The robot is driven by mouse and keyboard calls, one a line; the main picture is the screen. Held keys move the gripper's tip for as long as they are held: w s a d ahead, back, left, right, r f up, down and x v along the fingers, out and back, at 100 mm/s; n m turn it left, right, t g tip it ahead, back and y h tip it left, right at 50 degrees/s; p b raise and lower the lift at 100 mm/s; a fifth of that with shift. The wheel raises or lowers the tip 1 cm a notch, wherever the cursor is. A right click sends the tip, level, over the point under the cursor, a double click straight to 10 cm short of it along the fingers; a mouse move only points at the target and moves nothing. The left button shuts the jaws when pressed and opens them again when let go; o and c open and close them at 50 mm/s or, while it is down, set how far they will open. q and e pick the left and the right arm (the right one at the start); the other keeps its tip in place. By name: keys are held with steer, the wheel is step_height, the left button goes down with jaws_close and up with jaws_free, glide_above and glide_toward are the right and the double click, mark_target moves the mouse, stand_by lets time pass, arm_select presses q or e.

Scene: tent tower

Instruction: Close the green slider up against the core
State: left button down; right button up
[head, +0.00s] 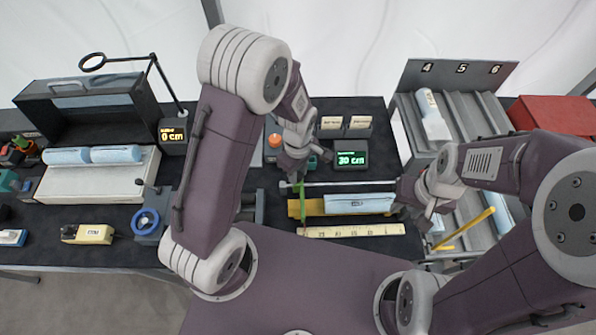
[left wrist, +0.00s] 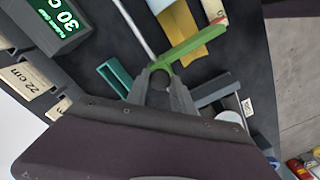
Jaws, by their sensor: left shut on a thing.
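The green slider (head: 302,212) stands across the left part of a yellow trough (head: 313,208), and it also shows in the left wrist view (left wrist: 195,44). The light-blue core (head: 360,204) lies in the trough to its right, with bare yellow trough between them. A corner of the core shows at the top of the left wrist view (left wrist: 154,6).
A pale ruler (head: 350,231) lies along the trough's front, and a thin metal rod (head: 345,184) runs behind it. A display (head: 351,156) reads 30 cm. A grey slotted rack (head: 470,110) stands right, a white box (head: 90,182) with blue rolls left.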

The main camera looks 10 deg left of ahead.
arm_select(q)
steer(key=shift+w+d+r, duration=0.1)
stand_by(0.3)
steer(key=d, duration=0.2)
steer(key=w+d, duration=0.1)
steer(key=d, duration=0.2)
steer(key=w+d, duration=0.1)
steer(key=d, duration=0.2)
steer(key=shift+w+p, duration=0.15)
steer(key=shift+p, duration=0.2)
steer(key=shift+a, duration=0.2)
steer(key=c, duration=1.2)
jaws_free()
steer(key=shift+o, duration=0.5)
steer(key=shift+d, duration=0.15)
